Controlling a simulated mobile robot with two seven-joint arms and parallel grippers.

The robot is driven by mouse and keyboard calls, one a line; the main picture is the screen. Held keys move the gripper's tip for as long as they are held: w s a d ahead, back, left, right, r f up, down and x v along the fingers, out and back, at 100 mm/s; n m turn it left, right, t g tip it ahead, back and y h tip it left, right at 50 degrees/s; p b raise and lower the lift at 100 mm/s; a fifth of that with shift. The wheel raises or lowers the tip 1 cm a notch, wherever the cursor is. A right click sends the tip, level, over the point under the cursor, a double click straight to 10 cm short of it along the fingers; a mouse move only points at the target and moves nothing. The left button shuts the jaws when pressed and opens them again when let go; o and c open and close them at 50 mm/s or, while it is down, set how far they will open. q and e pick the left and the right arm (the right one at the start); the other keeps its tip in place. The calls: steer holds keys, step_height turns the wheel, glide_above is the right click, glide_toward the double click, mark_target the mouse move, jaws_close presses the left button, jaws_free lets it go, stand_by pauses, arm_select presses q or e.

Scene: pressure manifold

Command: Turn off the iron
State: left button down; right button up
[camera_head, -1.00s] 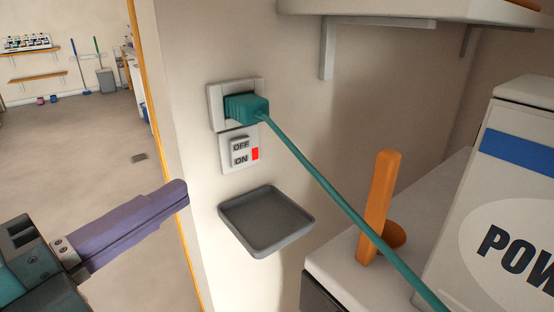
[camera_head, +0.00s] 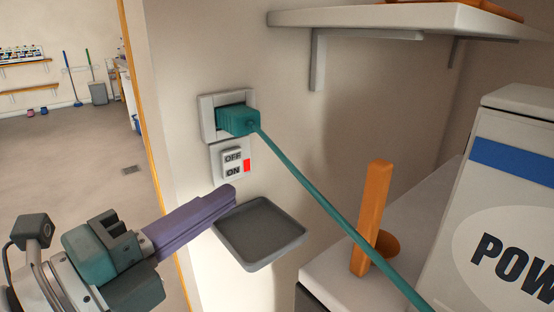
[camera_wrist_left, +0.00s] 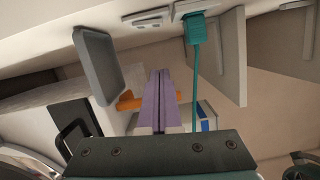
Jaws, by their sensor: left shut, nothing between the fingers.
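A wall switch (camera_head: 233,161) marked OFF above ON, with a red indicator beside ON, sits under a wall socket (camera_head: 207,120). A teal plug (camera_head: 238,120) is in the socket and its teal cord (camera_head: 310,187) runs down to the right. My left gripper (camera_head: 232,194) is shut and empty, its purple fingers together. In the head view its tips appear just below the switch, by the grey tray; I cannot tell the exact gap. The wrist view shows the fingers (camera_wrist_left: 160,80) closed, with the switch plate (camera_wrist_left: 148,20) above them. The iron is not identifiable.
A grey wall tray (camera_head: 260,232) sits right beneath the switch. An orange handle-like object (camera_head: 372,215) stands on a white counter at right, near a large white POW-labelled box (camera_head: 505,215). A shelf (camera_head: 400,18) is above. Open floor lies left.

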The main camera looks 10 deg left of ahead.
mark_target(232, 163)
arm_select(q)
steer(key=x, duration=0.4)
steer(key=w+a, duration=0.2)
steer(key=shift+a+r, duration=0.15)
steer(key=shift+a, duration=0.1)
steer(key=shift+w+a, duration=0.25)
steer(key=shift+a, duration=0.05)
steer(key=shift+r, duration=0.15)
steer(key=shift+w+a+n+p, duration=0.3)
steer(key=shift+n+p, duration=0.3)
steer(key=shift+p, duration=0.35)
steer(key=shift+s+d+r, duration=0.1)
steer(key=shift+r, duration=0.05)
